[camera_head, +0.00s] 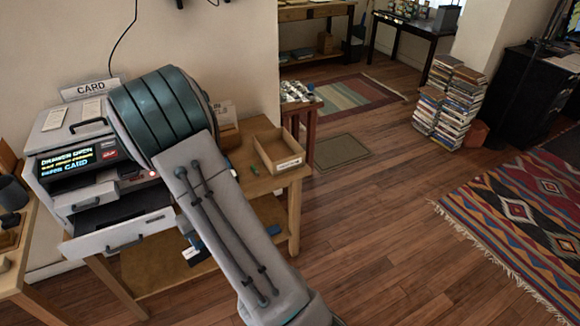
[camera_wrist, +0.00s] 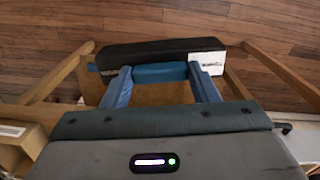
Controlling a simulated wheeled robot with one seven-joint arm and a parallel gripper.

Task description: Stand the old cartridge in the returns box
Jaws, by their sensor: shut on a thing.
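My gripper (camera_wrist: 162,80) is shut on the old cartridge (camera_wrist: 135,53), a long black block with a blue strip and a white label at its right end. In the wrist view it lies across the fingertips, above the wooden floor and between table rails. In the head view my arm hides most of the gripper; a blue and white bit of the held cartridge (camera_head: 192,253) shows low, beside the table. The returns box appears to be the shallow open wooden box (camera_head: 262,157) with a front label, on the table right of my arm. Its visible inside looks empty.
A grey machine (camera_head: 50,140) with a lit screen reading "DRAWER OPEN" stands on the left of the table (camera_head: 262,187). Its lower drawer (camera_head: 112,235) is pulled out. A small green item (camera_head: 254,170) lies near the box. Open floor (camera_head: 380,230) lies to the right.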

